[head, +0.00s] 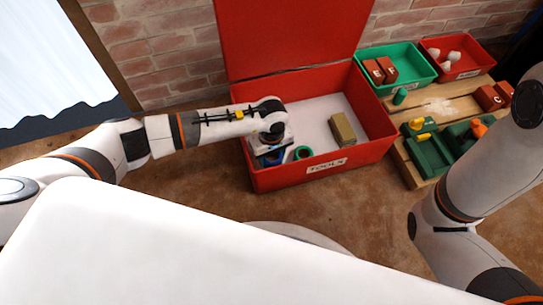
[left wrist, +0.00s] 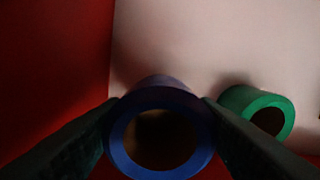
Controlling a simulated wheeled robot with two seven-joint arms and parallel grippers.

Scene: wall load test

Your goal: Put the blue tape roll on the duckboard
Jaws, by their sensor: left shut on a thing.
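The blue tape roll (left wrist: 160,98) is between the two fingers of my left gripper (left wrist: 160,125) in the left wrist view, with a finger against each side. In the head view my left gripper (head: 271,152) reaches down inside the red toolbox (head: 285,179), near its left end, and hides most of the roll. The duckboard (head: 440,104) is the slatted wooden platform on the floor to the right of the toolbox. My right arm comes in at the right edge of the head view; its gripper is out of sight.
A green tape roll (head: 303,153) lies right of the gripper in the toolbox, with a tan block (head: 342,128) beyond.

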